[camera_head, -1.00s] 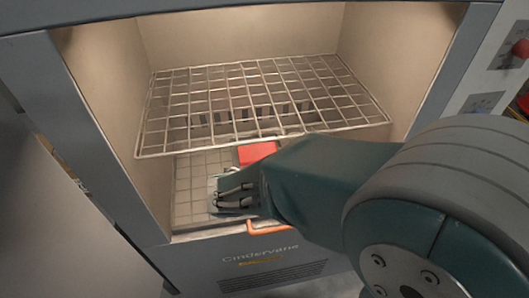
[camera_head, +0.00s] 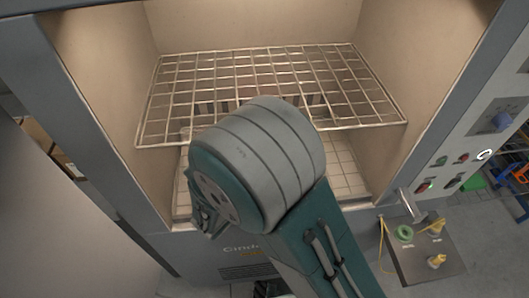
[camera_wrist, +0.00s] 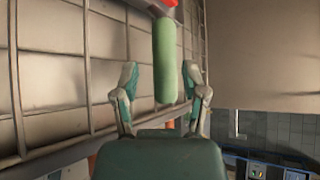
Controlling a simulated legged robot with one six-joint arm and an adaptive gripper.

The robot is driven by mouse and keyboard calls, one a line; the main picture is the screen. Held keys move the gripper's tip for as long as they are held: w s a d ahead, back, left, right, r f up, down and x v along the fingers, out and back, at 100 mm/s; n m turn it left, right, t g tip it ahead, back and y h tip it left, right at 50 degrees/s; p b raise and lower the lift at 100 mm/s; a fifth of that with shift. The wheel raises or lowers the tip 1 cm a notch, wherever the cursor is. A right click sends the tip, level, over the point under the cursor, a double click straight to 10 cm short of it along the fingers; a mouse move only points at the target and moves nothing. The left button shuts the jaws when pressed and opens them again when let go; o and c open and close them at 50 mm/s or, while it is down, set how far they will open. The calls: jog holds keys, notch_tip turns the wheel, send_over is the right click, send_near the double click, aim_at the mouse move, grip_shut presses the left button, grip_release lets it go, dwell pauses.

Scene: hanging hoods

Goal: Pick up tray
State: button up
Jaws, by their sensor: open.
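My gripper (camera_wrist: 160,78) is open in the wrist view, one finger on each side of a green cylindrical grip (camera_wrist: 164,50). The grip has a red end (camera_wrist: 160,5) at the top and an orange part below it. It looks like a handle, possibly the tray's; I cannot tell whether the fingers touch it. In the head view, my gripper (camera_head: 205,216) shows only partly at the oven's front left, behind my arm. My arm hides the middle of the lower level, and no tray body is clearly visible.
A wire rack (camera_head: 270,84) spans the open chamber above the lower tiled surface (camera_head: 343,160). Chamber walls close in left and right. A control panel (camera_head: 480,140) is on the right, with a small stand (camera_head: 428,262) holding yellow and green items below it.

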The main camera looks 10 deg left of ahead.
jog(key=x, duration=0.4)
jog(key=shift+w+d+f, duration=0.1)
jog(key=shift+w+d, duration=0.15)
jog(key=shift+d, duration=0.2)
jog(key=shift+w+f, duration=0.1)
jog(key=shift+w, duration=0.15)
grip_shut()
